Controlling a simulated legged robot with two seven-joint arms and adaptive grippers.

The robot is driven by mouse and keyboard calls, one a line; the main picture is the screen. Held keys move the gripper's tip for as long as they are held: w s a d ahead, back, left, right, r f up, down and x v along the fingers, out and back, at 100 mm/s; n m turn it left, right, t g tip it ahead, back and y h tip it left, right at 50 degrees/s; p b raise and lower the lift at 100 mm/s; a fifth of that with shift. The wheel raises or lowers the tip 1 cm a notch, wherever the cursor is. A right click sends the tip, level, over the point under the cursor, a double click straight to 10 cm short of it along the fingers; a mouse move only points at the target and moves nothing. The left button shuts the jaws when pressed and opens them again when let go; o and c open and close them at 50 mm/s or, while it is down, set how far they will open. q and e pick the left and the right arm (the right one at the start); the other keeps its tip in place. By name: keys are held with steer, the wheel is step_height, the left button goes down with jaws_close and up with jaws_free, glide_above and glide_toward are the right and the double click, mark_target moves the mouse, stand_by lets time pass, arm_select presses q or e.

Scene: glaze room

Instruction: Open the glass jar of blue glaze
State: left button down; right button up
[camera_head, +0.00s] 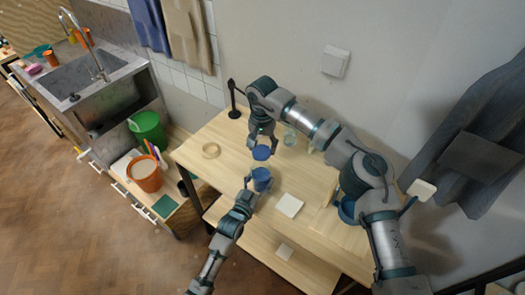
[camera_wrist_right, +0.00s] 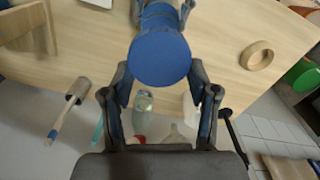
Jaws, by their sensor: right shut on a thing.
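The glass jar of blue glaze (camera_head: 262,181) is upright over the wooden table, its body dark blue. My left gripper (camera_head: 254,187) comes from the front and is shut around the jar. The round blue lid (camera_head: 261,153) is above the jar, with a small gap between them in the head view. My right gripper (camera_head: 262,143) reaches down from above and is shut on the lid. In the right wrist view the lid (camera_wrist_right: 160,58) shows as a flat blue disc beyond the fingertips of my right gripper (camera_wrist_right: 160,92); it hides most of the jar.
On the wooden table (camera_head: 225,180) are a wooden ring (camera_head: 211,150), a white tile (camera_head: 289,205) and a clear glass vessel (camera_head: 290,138). A blue vessel (camera_head: 347,209) stands at the right, partly behind my right arm. An orange bucket (camera_head: 145,175) stands left of the table.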

arm_select(q)
steer(key=shift+c, duration=1.1)
jaws_free()
steer(key=shift+f, duration=0.25)
steer(key=shift+o, duration=0.9)
steer(key=shift+r, duration=0.1)
steer(key=shift+a, duration=0.1)
